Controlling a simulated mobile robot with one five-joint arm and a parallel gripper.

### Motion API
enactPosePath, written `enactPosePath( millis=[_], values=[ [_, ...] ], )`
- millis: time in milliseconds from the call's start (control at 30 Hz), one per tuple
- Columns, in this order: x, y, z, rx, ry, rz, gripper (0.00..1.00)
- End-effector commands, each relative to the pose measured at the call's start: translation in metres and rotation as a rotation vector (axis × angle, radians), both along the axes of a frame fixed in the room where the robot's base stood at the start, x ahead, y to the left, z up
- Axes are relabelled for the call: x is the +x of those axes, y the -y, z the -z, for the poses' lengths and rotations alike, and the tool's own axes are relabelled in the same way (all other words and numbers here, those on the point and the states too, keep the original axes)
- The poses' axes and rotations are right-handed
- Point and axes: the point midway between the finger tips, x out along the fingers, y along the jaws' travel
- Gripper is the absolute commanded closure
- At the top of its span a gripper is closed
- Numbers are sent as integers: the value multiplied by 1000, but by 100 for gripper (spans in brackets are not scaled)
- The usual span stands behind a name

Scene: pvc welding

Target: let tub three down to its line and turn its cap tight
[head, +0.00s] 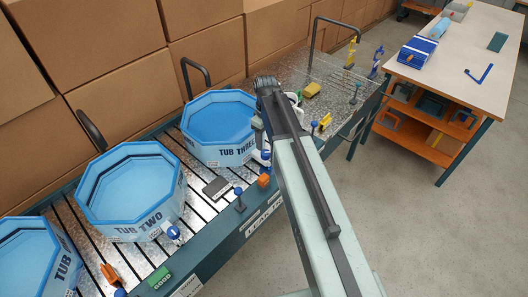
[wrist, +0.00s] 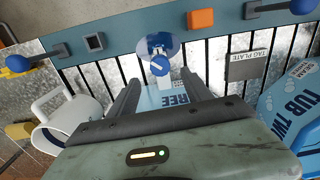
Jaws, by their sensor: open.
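Tub three (head: 225,152) is a pale blue octagonal tub on the slatted metal bench, with blue water high inside its rim. No level line on its wall can be made out. In the wrist view part of its lettered wall (wrist: 171,97) shows between my fingers. In the head view my arm hides the fingertips.
Tub two (head: 130,190) stands to the left. A white mug (wrist: 72,118) is close beside my gripper. A tag plate (head: 217,187), an orange block (head: 264,181) and blue-knobbed levers (head: 238,193) are along the front. A table (head: 480,60) stands right, across open floor.

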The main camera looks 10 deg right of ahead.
Motion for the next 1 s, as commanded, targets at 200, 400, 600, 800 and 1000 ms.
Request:
enactPosePath(
  millis=[200,400,600,800,1000],
  values=[
    [0,0,41,0,0,2,42],
    [0,0,70,0,0,2,42],
    [0,0,72,0,0,2,42],
    [0,0,71,0,0,3,64],
    [0,-3,71,0,0,2,100]
  ],
)
